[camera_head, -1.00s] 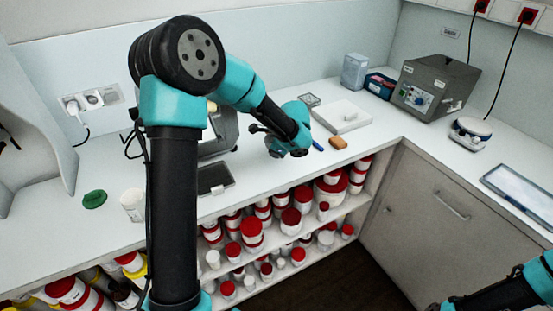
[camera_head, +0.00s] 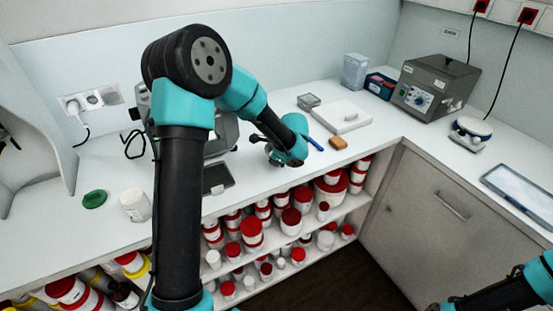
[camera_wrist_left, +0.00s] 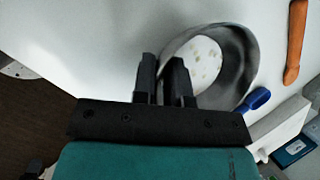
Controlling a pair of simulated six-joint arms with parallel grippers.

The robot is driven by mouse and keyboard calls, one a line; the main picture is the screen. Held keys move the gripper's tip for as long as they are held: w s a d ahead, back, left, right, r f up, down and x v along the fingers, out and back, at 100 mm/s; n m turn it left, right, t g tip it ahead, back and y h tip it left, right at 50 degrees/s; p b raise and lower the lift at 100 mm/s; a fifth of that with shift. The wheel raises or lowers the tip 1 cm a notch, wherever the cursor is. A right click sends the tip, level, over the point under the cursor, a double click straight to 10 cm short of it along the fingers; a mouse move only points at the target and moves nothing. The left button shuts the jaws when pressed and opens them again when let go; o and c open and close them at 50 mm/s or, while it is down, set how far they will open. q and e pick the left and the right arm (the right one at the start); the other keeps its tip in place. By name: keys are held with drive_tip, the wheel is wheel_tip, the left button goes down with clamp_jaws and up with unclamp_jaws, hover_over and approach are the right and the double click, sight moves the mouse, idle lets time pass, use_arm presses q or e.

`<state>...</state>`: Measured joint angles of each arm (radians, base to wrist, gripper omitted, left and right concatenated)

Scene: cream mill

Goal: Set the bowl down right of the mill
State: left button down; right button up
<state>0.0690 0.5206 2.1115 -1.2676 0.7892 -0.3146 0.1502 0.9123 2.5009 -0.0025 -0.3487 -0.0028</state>
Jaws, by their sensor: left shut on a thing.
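The bowl (camera_wrist_left: 238,68) is a grey, round vessel with a pale, speckled inside, seen in the left wrist view just beyond my fingers. My left gripper (camera_wrist_left: 163,72) is shut on the near side of its rim. In the head view my left gripper (camera_head: 262,144) is low over the counter, to the right of the mill (camera_head: 226,134). The bowl is mostly hidden there by my wrist. I cannot tell whether its base touches the counter. My left arm hides much of the mill. My right arm shows at the lower right, its gripper cut off by the frame.
A dark flat plate (camera_head: 217,178) lies before the mill. A white jar (camera_head: 136,204) and green lid (camera_head: 95,199) stand left. The counter's front edge is close.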

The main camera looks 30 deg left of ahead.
use_arm(q)
drive_tip(key=c, duration=1.1)
unclamp_jaws()
drive_tip(key=shift+c, duration=0.2)
drive_tip(key=shift+r, duration=0.1)
drive_tip(key=v, duration=1.2)
